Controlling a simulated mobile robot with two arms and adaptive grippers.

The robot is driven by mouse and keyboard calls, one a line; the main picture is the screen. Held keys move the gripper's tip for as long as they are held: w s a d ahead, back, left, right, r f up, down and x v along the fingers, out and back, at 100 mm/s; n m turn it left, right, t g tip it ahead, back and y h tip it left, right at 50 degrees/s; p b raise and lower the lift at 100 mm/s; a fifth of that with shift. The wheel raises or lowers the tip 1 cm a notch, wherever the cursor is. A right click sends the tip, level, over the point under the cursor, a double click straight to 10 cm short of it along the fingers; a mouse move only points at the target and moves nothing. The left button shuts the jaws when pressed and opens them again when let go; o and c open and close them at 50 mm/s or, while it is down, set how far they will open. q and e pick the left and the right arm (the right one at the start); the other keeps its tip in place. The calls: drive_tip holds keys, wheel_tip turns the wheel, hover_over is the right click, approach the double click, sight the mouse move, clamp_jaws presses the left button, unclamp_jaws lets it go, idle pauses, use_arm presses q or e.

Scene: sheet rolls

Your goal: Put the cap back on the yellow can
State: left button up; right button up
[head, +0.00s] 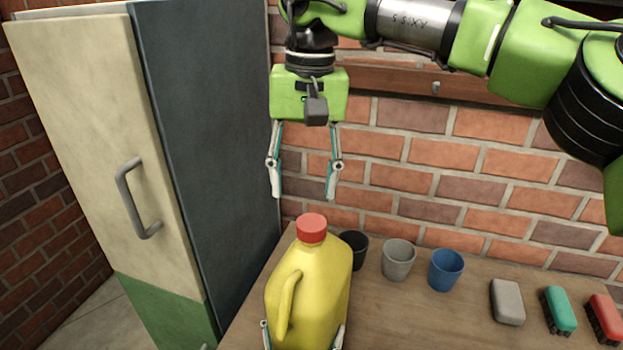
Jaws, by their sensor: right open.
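The yellow can (322,282) stands upright at the bottom of the head view, with its handle on the left side and its base cut off by the frame. The red cap (312,228) sits on its neck; how tightly it is seated I cannot tell. My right gripper (303,197) points down above the cap, open and empty, with a gap between its fingertips and the cap. My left gripper (303,338) shows only as fingertips at the bottom edge, one against each side of the can's body. The rest of it is hidden or out of frame.
A wooden table (420,315) holds a black cup (355,250), a grey cup (398,260), a blue cup (446,270) and grey (507,302), green (559,311) and red (605,320) blocks or brushes. A tall cabinet (205,140) stands left; a brick wall is behind.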

sight(311, 222)
drive_tip(key=shift+d+f+n+h, duration=0.1)
drive_tip(key=shift+d+n+h, duration=0.25)
drive_tip(key=shift+d, duration=0.25)
drive_tip(key=shift+f, duration=0.1)
drive_tip(key=shift+f, duration=3.9)
